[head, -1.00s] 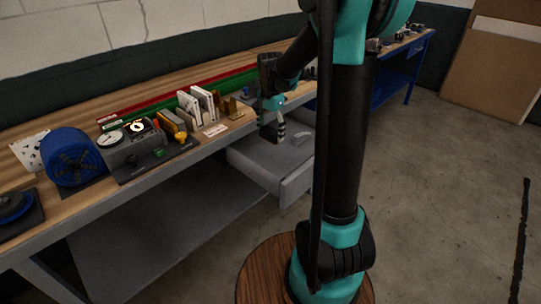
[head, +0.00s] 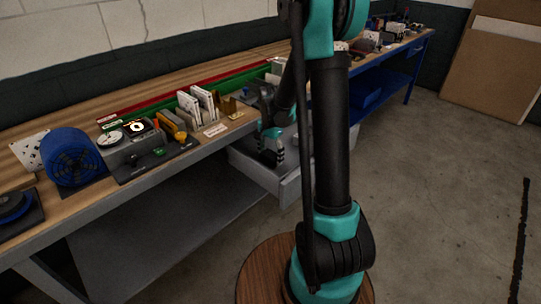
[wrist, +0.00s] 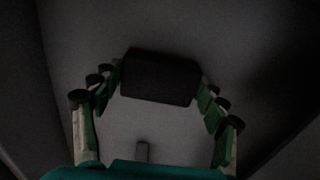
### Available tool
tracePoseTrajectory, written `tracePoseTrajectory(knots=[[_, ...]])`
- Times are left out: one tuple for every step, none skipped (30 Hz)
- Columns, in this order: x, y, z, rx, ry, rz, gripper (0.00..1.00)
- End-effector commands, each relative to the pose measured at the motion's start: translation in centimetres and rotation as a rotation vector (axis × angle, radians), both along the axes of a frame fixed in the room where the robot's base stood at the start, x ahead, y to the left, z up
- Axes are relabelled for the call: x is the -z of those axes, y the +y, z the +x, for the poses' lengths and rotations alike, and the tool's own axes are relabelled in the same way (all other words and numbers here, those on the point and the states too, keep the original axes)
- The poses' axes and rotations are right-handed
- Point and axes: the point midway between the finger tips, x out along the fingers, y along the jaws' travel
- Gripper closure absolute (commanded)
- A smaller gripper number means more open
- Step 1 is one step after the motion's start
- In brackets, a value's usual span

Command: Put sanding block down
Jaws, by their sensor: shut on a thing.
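The sanding block (wrist: 160,78) is a dark block with rounded edges. In the wrist view it sits between the fingertips of my gripper (wrist: 160,85), which is shut on it. In the head view my gripper (head: 271,155) points down inside the open grey drawer (head: 290,187) under the bench. The block cannot be made out there. The pale drawer floor shows around the block in the wrist view. I cannot tell whether the block touches the floor.
The drawer's walls stand close around my gripper. A small grey piece (wrist: 142,152) shows near my gripper's base in the wrist view. The wooden bench (head: 225,122) above holds a blue round machine (head: 72,158), a gauge unit (head: 137,150) and white boxed filters (head: 197,104).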

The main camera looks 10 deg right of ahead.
Motion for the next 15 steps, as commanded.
tracePoseTrajectory(knots=[[-0.01,0.0,0.0,0.0,0.0,0.0,0.59],[0.02,0.0,0.0,0.0,0.0,0.0,0.59],[0.09,0.01,0.01,0.0,0.0,0.0,0.59],[0.17,0.0,0.01,0.0,0.0,0.0,0.59],[0.25,0.0,0.01,0.0,0.0,0.0,0.59],[0.27,0.0,0.02,0.0,0.0,0.0,0.25],[0.25,0.0,0.01,0.0,0.0,0.0,0.21],[0.25,0.0,0.01,0.0,0.0,0.0,0.18],[0.25,0.0,0.01,0.0,0.0,0.0,0.13],[0.25,0.0,0.01,0.0,0.0,0.0,0.09],[0.25,0.0,0.01,0.0,0.0,0.0,0.07],[0.24,0.0,0.01,0.0,0.0,0.0,0.07],[0.24,0.0,0.01,0.0,0.0,0.0,0.07],[0.24,0.0,0.01,0.0,0.0,0.0,0.07],[0.24,0.0,0.01,0.0,0.0,0.0,0.07]])
